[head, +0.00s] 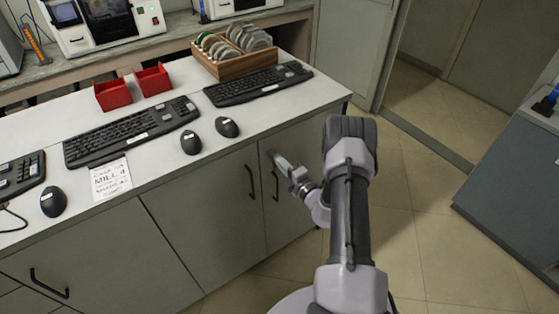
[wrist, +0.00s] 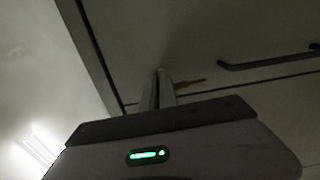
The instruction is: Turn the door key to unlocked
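The door key shows in the wrist view as a small brass-coloured piece (wrist: 190,82). It points right from beside the fingertips, against the grey cabinet door. My gripper (wrist: 162,75) has its two narrow fingers close together, with their tips at the door just left of the key. I cannot tell whether they touch it, and no key is seen clearly between them. In the head view my gripper (head: 280,162) reaches the front of the cabinet door (head: 290,215), by the upper end of its handle. The key and its lock are too small or hidden there.
A dark bar handle (head: 275,186) is close to my gripper; another handle (head: 250,181) is on the door to its left. The countertop (head: 160,185) above holds keyboards, mice, red bins and a wooden rack (head: 233,67). The floor (head: 400,200) to the right is clear.

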